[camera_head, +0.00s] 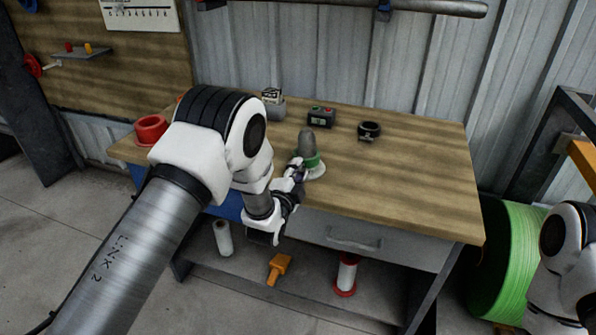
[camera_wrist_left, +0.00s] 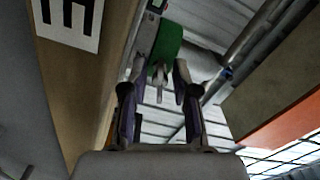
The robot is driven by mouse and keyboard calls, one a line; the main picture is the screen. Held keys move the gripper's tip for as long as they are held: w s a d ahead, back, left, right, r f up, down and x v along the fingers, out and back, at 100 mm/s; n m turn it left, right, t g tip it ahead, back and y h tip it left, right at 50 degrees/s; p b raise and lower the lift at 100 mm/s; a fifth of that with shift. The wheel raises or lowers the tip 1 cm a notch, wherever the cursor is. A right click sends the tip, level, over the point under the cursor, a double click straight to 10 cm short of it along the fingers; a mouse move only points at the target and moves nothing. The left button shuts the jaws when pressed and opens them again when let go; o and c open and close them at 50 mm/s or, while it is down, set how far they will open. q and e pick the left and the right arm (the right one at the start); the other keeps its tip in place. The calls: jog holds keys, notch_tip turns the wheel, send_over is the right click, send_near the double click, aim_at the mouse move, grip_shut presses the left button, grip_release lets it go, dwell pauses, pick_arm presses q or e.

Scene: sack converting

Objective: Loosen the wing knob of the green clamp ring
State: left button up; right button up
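My left gripper (camera_head: 299,168) is at the near-left side of the ring. In the wrist view my left gripper (camera_wrist_left: 160,72) has its fingers apart, one on each side of the knob, with gaps visible. My right gripper is out of view; only part of my right arm shows at the right edge.
The bench's right side is clear. A large green roll (camera_head: 508,262) stands right of the bench.

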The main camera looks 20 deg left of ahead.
pick_arm(q)
grip_shut()
